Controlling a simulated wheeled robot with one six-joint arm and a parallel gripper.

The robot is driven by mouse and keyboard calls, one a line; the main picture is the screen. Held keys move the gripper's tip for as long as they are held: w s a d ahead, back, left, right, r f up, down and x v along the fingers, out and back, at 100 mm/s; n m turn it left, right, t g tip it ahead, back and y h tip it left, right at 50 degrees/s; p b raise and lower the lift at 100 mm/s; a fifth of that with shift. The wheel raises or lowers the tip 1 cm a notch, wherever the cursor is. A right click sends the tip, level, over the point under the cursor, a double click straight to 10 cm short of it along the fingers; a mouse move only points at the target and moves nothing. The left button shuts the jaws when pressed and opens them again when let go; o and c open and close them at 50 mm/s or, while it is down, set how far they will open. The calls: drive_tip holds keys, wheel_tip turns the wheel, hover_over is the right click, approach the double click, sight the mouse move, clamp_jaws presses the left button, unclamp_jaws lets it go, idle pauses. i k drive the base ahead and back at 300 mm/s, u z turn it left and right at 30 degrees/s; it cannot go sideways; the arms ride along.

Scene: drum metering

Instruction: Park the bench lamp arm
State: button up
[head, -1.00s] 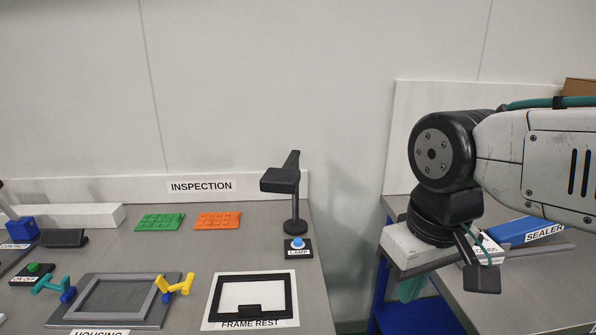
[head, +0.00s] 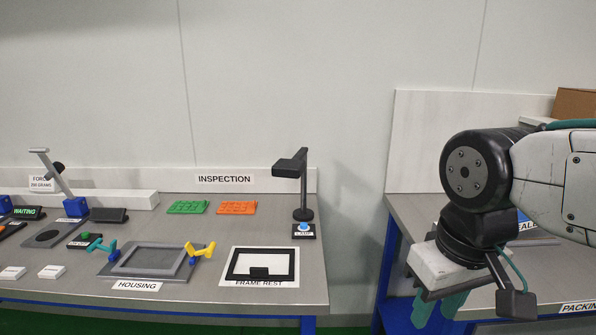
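The bench lamp (head: 303,186) is black, with a round base, an upright post and an arm with a rectangular head (head: 287,168). It stands at the back right of the inspection bench in the head view, its head pointing left and forward. A LAMP button (head: 303,229) with a blue top is just in front of its base. My gripper (head: 440,305) is at the right, over the gap and the edge of the right bench, well apart from the lamp. Its teal fingers point down, partly hidden by its own body, so its opening cannot be judged.
On the inspection bench (head: 205,290) are a frame rest (head: 262,282), a housing fixture (head: 150,262) with teal and yellow clamps, and green (head: 188,207) and orange (head: 237,208) trays. A gap separates it from the right bench (head: 400,212), which holds a cardboard box (head: 574,104).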

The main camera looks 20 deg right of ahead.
sight(293, 168)
drive_tip(key=u, duration=0.4)
drive_tip(key=i, duration=0.95)
drive_tip(key=z, duration=0.55)
